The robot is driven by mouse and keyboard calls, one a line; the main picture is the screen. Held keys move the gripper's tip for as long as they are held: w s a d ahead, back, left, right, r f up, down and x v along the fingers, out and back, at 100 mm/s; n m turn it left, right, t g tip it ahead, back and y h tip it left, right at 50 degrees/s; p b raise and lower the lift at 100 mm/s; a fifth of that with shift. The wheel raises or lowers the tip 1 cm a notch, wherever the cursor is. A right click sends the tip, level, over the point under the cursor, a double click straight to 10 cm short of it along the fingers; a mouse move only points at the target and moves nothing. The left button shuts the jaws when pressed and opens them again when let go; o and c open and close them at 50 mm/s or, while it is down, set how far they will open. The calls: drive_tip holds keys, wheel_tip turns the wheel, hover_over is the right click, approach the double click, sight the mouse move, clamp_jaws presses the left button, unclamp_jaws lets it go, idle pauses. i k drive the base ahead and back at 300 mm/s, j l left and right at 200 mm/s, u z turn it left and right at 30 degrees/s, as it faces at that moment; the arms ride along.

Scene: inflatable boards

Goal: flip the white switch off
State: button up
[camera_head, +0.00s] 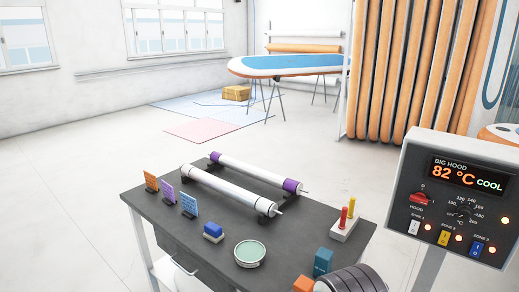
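The white switch (414,227) is a small rocker at the lower left of the grey control panel (403,165), which stands at the right of the head view. An orange lamp (428,227) beside it looks lit. The switch is too small to tell which way it is tipped. My gripper is not in view, and nothing covers the switch.
A yellow switch (443,238), a blue switch (476,249), a red hood switch (419,198) and a dial (463,214) share the panel. Its display (467,175) reads 82 °C COOL. A dark workbench (150,215) with rollers and small items stands left. Open floor lies beyond.

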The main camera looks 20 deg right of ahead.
sight(414, 225)
drive_tip(key=z, duration=1.85)
